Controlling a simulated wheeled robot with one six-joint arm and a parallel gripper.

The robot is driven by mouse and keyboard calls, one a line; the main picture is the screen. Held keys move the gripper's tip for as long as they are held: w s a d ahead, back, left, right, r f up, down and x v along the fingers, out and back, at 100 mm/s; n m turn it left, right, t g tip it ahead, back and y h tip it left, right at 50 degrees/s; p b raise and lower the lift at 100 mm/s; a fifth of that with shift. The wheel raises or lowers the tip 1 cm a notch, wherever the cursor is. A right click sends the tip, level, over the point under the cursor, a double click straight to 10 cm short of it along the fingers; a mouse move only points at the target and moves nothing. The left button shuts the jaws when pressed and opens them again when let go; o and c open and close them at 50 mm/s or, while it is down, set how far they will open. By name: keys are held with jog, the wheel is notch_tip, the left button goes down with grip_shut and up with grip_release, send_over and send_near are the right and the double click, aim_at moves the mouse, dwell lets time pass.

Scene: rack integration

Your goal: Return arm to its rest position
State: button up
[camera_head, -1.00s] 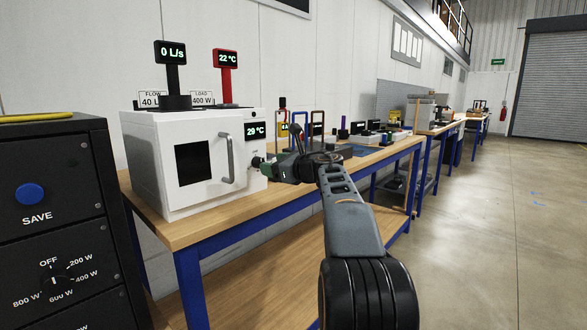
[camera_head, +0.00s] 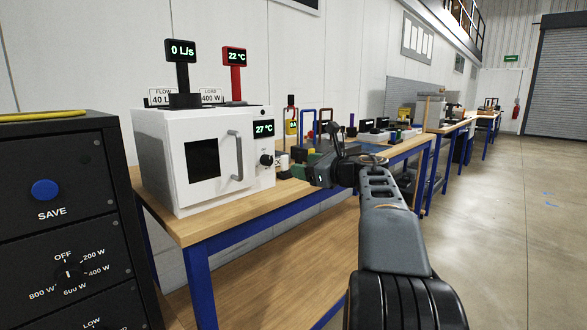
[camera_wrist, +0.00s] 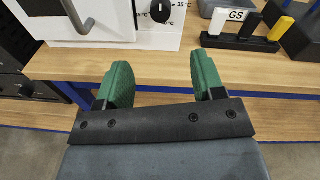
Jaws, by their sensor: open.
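My gripper (camera_head: 300,165) is at the end of my outstretched arm, in front of the white chamber and to the right of its knob. The wrist view shows its two green fingers (camera_wrist: 163,75) spread apart with nothing between them. They point towards the wooden bench edge, over the floor side. The white chamber (camera_head: 160,165) stands on the bench with its door shut and its display reading 27 °C. Its black knob (camera_head: 266,160) is clear of the fingers, and it also shows in the wrist view (camera_wrist: 160,11).
The wooden bench (camera_head: 226,212) has a lower shelf. A black cabinet (camera_head: 100,170) with a blue SAVE button stands at the left. A black holder (camera_wrist: 236,43) with white and yellow pieces sits on the bench. Open floor (camera_head: 530,230) lies to the right.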

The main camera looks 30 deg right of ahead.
jog(key=s+a+r+m+h+p, duration=0.1)
jog(key=a+r+m+h+p, duration=0.35)
jog(key=m+p, duration=0.65)
jog(key=a+r+m+h+p, duration=0.2)
jog(key=r+m+h+p, duration=0.45)
jog(key=m, duration=0.75)
jog(key=s+a+f+m+g+y+p, duration=0.3)
jog(key=s+a+f+m+g+p, duration=0.2)
jog(key=s, duration=0.5)
jog(key=s+a+f+m+g+y+p, duration=0.3)
jog(key=s+a+f+m+g+p, duration=0.2)
jog(key=s+a+m+g+p, duration=0.2)
jog(key=s+a+m+p, duration=0.2)
jog(key=s+a+m, duration=0.1)
jog(key=a+m, duration=0.1)
jog(key=shift+s+a+m+g, duration=0.15)
jog(key=shift+s+m+g, duration=0.15)
jog(key=shift+m+g, duration=0.15)
jog(key=shift+c, duration=0.3)
